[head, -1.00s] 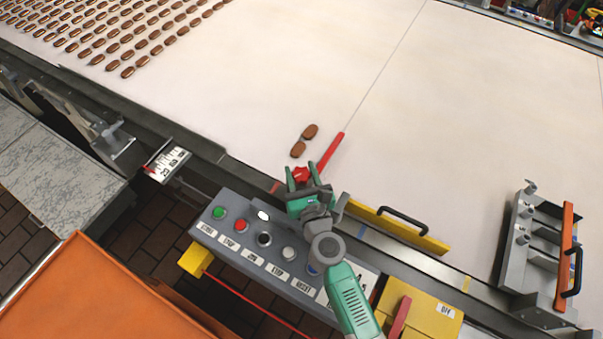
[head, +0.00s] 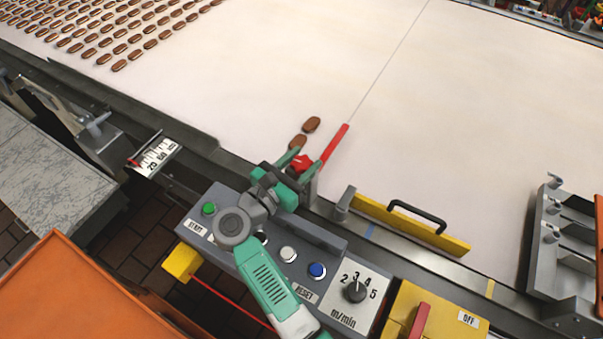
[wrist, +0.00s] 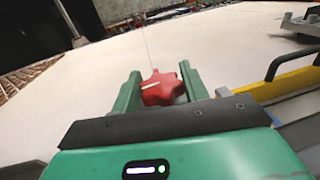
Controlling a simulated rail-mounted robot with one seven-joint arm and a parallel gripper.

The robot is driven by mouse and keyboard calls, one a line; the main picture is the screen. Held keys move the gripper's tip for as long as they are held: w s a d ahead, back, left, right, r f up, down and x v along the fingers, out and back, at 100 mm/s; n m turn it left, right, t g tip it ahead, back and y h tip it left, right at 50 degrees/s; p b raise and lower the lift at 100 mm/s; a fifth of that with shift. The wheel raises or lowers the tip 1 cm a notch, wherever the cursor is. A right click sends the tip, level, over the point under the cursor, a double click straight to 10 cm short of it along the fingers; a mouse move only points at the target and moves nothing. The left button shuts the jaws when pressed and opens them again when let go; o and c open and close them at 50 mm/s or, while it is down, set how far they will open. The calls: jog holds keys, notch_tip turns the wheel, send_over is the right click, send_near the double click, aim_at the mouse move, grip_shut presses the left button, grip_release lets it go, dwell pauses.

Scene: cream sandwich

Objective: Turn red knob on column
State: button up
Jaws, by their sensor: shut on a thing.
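The red knob (head: 302,162) is a star-shaped handle at the near edge of the pale conveyor belt. It also shows in the wrist view (wrist: 162,88). My gripper (head: 299,168) is shut on the red knob, with a green finger on each side of it in the wrist view. A grey upright piece (head: 308,190) stands by the gripper, and a red bar (head: 336,146) runs from near the knob onto the belt. The column under the knob is mostly hidden by my gripper.
A grey control panel (head: 325,290) with buttons and a dial (head: 355,291) lies below my arm. A yellow guard with a black handle (head: 417,215) is to the right. Brown biscuits (head: 312,124) lie on the belt (head: 450,120) beyond the knob.

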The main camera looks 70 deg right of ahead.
jog(key=m+g+y+b, duration=0.1)
jog(key=m+g+b, duration=0.1)
jog(key=g+b, duration=0.1)
jog(key=f+m+g+y+b, duration=0.1)
jog(key=m+g+y+b, duration=0.1)
jog(key=b, duration=0.4)
jog(key=shift+w+f+g, duration=0.1)
jog(key=shift+g, duration=0.5)
jog(key=m+g+y+b, duration=0.1)
jog(key=b, duration=0.1)
jog(key=m+g+y+b, duration=0.1)
jog(key=b, duration=0.2)
jog(key=shift+r, duration=0.3)
jog(key=shift+r+m+g+y+b, duration=0.1)
jog(key=shift+m+g+y+b, duration=0.25)
jog(key=shift+b, duration=0.2)
jog(key=shift+r+m+y, duration=0.15)
jog(key=shift+m+y, duration=0.1)
jog(key=shift+y, duration=0.1)
jog(key=o, duration=1)
jog(key=shift+d, duration=0.1)
jog(key=v, duration=0.7)
jog(key=shift+w+a, duration=0.2)
jog(key=shift+a, duration=0.1)
